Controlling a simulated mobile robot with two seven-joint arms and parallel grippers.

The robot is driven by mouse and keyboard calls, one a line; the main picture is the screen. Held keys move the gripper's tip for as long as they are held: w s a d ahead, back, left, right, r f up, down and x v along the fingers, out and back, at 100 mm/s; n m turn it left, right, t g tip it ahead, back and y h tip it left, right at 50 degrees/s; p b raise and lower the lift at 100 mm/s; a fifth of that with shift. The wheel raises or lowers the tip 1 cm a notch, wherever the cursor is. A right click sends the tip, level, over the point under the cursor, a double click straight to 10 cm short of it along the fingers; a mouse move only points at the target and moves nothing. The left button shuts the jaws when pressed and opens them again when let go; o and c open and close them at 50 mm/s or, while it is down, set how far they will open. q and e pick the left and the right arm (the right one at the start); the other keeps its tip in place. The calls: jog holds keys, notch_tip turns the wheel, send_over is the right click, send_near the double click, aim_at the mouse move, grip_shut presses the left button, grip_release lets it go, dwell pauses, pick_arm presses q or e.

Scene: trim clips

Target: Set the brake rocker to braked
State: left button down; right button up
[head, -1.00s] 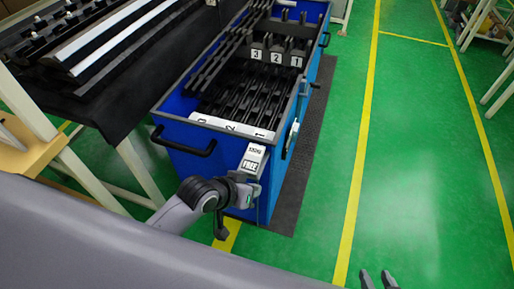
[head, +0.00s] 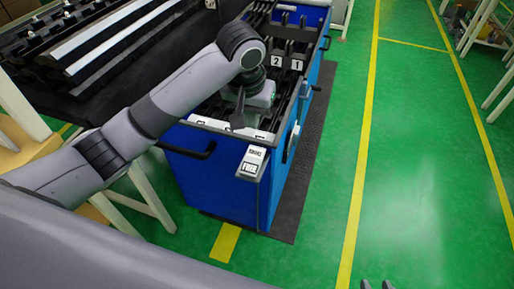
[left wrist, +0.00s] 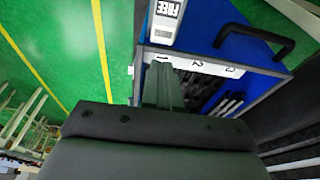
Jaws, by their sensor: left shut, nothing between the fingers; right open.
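The brake rocker (head: 251,162) is a pale block on the near right corner of the blue cart (head: 218,180). Its near label reads FREE; the label at its far end looks like BRAKE but is small. I cannot tell which end is pressed down. The rocker (left wrist: 165,20) also shows at the top of the left wrist view, FREE label visible. My left gripper (head: 240,118) is above the cart's near end, beyond the rocker and apart from it. Its fingers (left wrist: 165,85) are shut and empty. My right gripper (head: 377,285) is open at the bottom edge, mostly cut off.
The cart holds dark strips in numbered slots. A black push handle (head: 190,150) sticks out of its near end. A black-covered table (head: 110,85) with trim parts stands left.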

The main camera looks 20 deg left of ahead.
aim_at(258, 154)
pick_arm(q)
jog(key=shift+f, duration=0.1)
jog(key=b+x, duration=0.1)
jog(key=x, duration=1.3)
